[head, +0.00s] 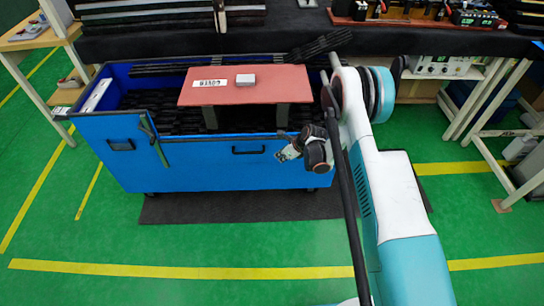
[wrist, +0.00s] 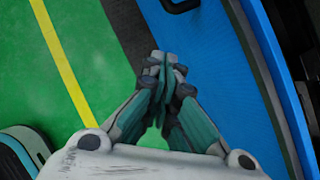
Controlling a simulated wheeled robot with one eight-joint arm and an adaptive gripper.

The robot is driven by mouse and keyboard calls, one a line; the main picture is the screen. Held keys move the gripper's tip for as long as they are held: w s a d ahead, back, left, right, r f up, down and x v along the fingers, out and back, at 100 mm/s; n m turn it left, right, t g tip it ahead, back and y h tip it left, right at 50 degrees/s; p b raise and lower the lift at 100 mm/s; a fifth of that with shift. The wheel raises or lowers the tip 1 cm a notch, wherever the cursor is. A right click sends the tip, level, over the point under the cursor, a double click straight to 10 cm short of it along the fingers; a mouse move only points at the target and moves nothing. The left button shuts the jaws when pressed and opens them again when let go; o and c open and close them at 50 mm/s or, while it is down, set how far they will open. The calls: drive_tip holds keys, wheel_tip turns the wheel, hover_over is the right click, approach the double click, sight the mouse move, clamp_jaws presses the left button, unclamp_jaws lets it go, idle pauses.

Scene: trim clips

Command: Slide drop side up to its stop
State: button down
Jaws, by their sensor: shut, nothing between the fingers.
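The blue drop side (head: 205,168) forms the front of a blue crate. Its dark handle (head: 248,151) is right of the middle of the panel. Along the top, the edge lies lower in the middle than at the left corner. My gripper (head: 284,155) is just in front of the panel, right of the handle. In the wrist view my gripper (wrist: 165,62) is shut and empty, with its fingertips beside the blue panel (wrist: 215,75). A dark handle (wrist: 181,5) shows at the top edge there, apart from the fingertips. I cannot tell whether the fingers touch the panel.
A reddish board (head: 240,92) with a small grey block lies across the crate above dark trim strips. A dark bench (head: 300,30) stands behind. Green floor (head: 200,245) in front is clear.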

drive_tip(key=b+x, duration=0.4)
drive_tip(key=x, duration=0.6)
drive_tip(key=shift+w+a+r, duration=0.15)
drive_tip(key=shift+a+r, duration=0.05)
drive_tip(key=shift+r, duration=0.8)
drive_tip(key=shift+w+a+r, duration=0.15)
drive_tip(key=shift+r, duration=0.8)
wheel_tip(320, 180, up, 18)
drive_tip(key=p, duration=0.5)
drive_tip(key=shift+w+a, duration=0.15)
